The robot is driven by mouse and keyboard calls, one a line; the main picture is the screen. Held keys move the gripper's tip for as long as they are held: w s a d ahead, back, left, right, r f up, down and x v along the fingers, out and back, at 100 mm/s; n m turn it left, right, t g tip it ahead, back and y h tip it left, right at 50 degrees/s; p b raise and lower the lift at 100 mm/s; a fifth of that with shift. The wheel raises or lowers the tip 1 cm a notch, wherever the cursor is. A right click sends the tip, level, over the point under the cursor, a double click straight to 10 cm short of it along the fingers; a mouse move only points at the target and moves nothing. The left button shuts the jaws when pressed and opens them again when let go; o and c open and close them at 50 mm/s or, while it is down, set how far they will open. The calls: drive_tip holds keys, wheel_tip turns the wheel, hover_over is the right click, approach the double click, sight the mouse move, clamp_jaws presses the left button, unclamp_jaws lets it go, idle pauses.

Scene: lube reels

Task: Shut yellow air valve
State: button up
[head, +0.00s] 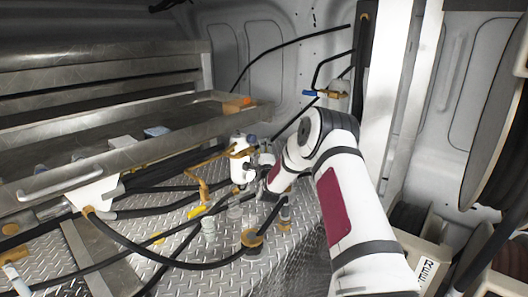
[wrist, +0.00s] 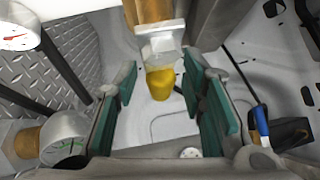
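My gripper (wrist: 160,66) is open, with its two teal finger pads apart in the wrist view. A yellow cup-shaped part (wrist: 160,83) under a pale clear fitting (wrist: 161,45) shows between the pads, with gaps on both sides. I cannot tell whether it belongs to the yellow air valve. In the head view, a small yellow handle-like piece (head: 196,211) lies low among the hoses, left of my gripper (head: 258,167). Another yellow piece (head: 158,238) is further left. The fingertips are hard to make out in the head view, beside a white cylinder (head: 238,166).
A blue-handled valve (head: 310,93) hangs on the back wall; a blue handle (wrist: 261,118) also shows in the wrist view. Black hoses (head: 170,262) cross the diamond-plate floor. A metal shelf (head: 120,160) fills the left; a large reel (head: 492,130) stands right. A gauge (wrist: 18,38) is upper left.

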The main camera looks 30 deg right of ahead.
clamp_jaws()
drive_tip(key=shift+f, duration=0.1)
idle(0.3)
drive_tip(key=f+m+g, duration=0.1)
drive_tip(key=m+g+y, duration=0.1)
drive_tip(key=shift+s+a+f+m+g+p, duration=0.1)
drive_tip(key=shift+a+f+m+g+p, duration=0.05)
drive_tip(key=shift+f+m+g+p, duration=0.2)
drive_tip(key=s+a+f+m+g+y+b, duration=0.2)
drive_tip(key=a+f+m+g+y+b, duration=0.2)
drive_tip(key=y, duration=0.5)
drive_tip(key=shift+a+f+m+g+b, duration=0.2)
drive_tip(key=shift+a+m+g+b, duration=0.55)
drive_tip(key=shift+m+g, duration=0.45)
drive_tip(key=shift+a+m, duration=0.15)
drive_tip(key=shift+m, duration=0.1)
